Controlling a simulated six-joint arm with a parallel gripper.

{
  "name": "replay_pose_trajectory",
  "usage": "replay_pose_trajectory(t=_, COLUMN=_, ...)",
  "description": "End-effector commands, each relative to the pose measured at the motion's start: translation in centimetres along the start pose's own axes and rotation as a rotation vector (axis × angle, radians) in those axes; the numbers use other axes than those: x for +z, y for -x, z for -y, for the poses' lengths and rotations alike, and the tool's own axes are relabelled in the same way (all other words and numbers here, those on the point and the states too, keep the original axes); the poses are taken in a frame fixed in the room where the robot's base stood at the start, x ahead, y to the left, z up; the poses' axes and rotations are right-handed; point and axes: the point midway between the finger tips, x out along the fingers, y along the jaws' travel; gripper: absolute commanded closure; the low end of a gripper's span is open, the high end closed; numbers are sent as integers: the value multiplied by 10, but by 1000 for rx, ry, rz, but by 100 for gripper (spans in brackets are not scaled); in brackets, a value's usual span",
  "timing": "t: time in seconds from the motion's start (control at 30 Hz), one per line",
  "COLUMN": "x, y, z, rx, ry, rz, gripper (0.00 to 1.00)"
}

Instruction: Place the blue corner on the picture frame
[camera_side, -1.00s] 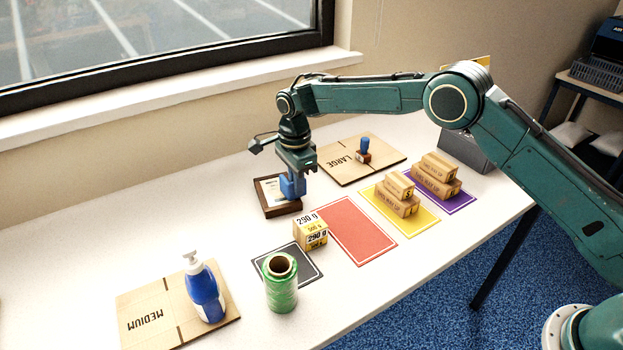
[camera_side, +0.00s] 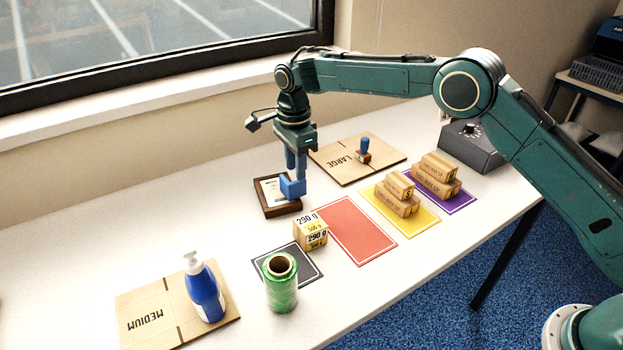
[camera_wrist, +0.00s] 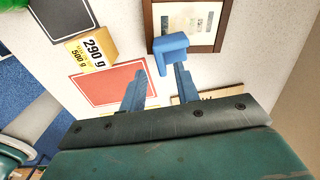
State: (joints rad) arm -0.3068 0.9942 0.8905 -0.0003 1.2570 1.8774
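The blue corner (camera_side: 292,187) sits at the near right corner of the brown picture frame (camera_side: 282,211), which lies flat on the table. In the wrist view the blue corner (camera_wrist: 170,46) covers a corner of the frame (camera_wrist: 206,47); I cannot tell whether it is fully seated. My gripper (camera_side: 294,166) is above the blue corner, pointing down. In the wrist view its fingers (camera_wrist: 158,78) are spread apart with nothing between them. The blue corner is outside the grip, close to the right finger in that picture.
A yellow-white box (camera_side: 311,232) stands close in front of the frame, beside a red mat (camera_side: 356,231). The LARGE carton (camera_side: 342,160) with a blue-handled stamp (camera_side: 364,149) lies behind. A green roll (camera_side: 281,284) and a blue bottle (camera_side: 205,292) stand farther left.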

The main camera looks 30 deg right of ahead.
Motion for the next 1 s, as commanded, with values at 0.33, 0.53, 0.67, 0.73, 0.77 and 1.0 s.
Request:
replay_pose_trajectory(t=0.33, x=0, y=54, z=1, rx=-3, ry=0, rz=1, gripper=69)
replay_pose_trajectory(t=0.53, x=0, y=68, z=0, rx=-1, ry=0, rz=0, gripper=69)
replay_pose_trajectory(t=0.67, x=0, y=71, z=0, rx=0, ry=0, rz=0, gripper=69)
replay_pose_trajectory(t=0.73, x=0, y=71, z=0, rx=0, ry=0, rz=0, gripper=69)
replay_pose_trajectory(t=0.77, x=0, y=71, z=0, rx=0, ry=0, rz=0, gripper=69)
replay_pose_trajectory(t=1.0, x=0, y=71, z=0, rx=0, ry=0, rz=0, gripper=69)
